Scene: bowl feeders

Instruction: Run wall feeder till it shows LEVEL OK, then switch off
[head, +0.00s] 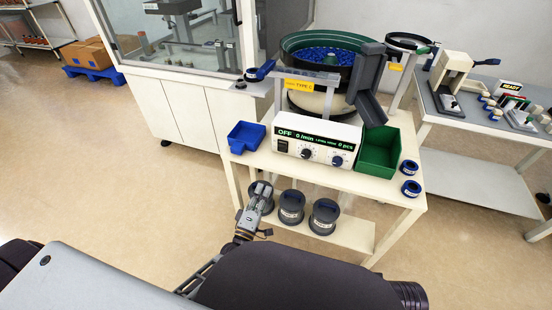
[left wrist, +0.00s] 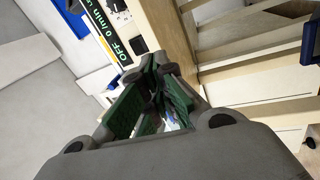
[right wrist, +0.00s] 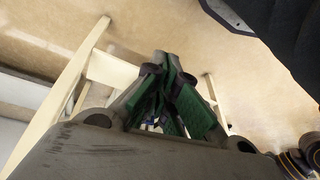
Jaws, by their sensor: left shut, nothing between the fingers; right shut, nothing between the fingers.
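A bowl feeder with a dark green bowl (head: 325,48) full of blue parts stands on a cream table, with a yellow TYPE C label. Its white control box (head: 318,142) has a green-lettered display reading OFF, 0 /min and 0 pcs; the small middle text is too small to read. Knobs and a small switch sit below the display. Part of the display shows in the left wrist view (left wrist: 125,45). My left gripper (head: 262,188) is shut and empty, in front of the table and below the box. My right gripper (right wrist: 165,68) is shut and empty, outside the head view.
A blue tray (head: 246,136) and a green bin (head: 378,150) flank the box. Blue-and-black rings (head: 410,188) lie at the table's right. Several grey canisters (head: 323,217) stand on the lower shelf. Another bowl (head: 408,40) and a side table (head: 478,128) are at the right.

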